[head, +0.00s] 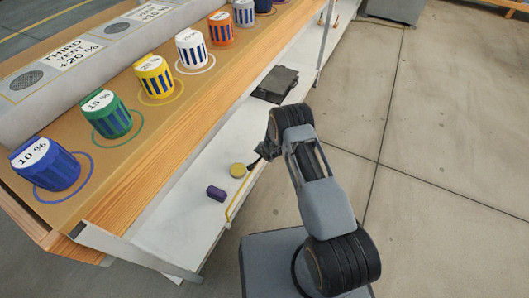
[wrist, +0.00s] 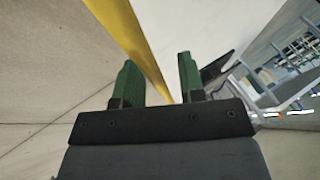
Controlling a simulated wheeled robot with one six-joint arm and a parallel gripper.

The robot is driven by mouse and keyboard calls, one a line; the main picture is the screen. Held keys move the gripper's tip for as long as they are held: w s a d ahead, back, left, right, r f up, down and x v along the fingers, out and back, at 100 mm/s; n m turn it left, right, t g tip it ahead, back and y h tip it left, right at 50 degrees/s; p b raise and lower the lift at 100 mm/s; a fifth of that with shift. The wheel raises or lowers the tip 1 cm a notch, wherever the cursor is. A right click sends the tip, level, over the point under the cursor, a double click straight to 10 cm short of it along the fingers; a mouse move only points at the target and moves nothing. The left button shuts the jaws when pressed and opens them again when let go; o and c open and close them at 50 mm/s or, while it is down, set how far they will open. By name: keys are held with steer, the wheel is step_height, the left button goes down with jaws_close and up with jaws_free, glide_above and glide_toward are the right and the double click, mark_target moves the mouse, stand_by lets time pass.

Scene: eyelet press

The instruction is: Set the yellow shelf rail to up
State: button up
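The yellow shelf rail (head: 240,202) is a thin bar along the front edge of the white lower shelf in the head view. In the wrist view the rail (wrist: 128,32) is a wide yellow band running down into the gap between my fingers. My gripper (wrist: 157,58) has two green fingers standing apart, with nothing visibly clamped. In the head view my gripper (head: 258,156) is dark and small at the shelf edge, near the far end of the visible rail. I cannot tell whether a finger touches the rail.
Open concrete floor (head: 440,150) lies to the right.

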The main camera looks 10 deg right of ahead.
steer(key=p+v, duration=0.5)
steer(key=v, duration=0.8)
steer(key=shift+s+d+r, duration=0.15)
steer(key=shift+s+r, duration=0.05)
steer(key=shift+r, duration=0.1)
steer(key=s+d+r+n+g+h+p, duration=0.15)
steer(key=r+p, duration=0.55)
steer(key=r, duration=1.2)
steer(key=s+d+r+n+t+p, duration=0.1)
steer(key=s+d+r+n+p, duration=0.15)
steer(key=r+p, duration=1.1)
steer(key=s+r+n+p, duration=0.1)
steer(key=s+r+p, duration=0.1)
steer(key=s+r, duration=0.4)
steer(key=s+r+n+g+p, duration=0.1)
steer(key=s+r, duration=0.6)
steer(key=r, duration=0.7)
steer(key=s+r+n+g+p, duration=0.1)
steer(key=s+r+n+p, duration=0.1)
steer(key=s+r, duration=0.4)
step_height(320, 180, up, 5)
steer(key=shift+s+d+p, duration=0.25)
steer(key=shift+d+p, duration=0.2)
steer(key=shift+p, duration=0.35)
steer(key=shift+g, duration=0.25)
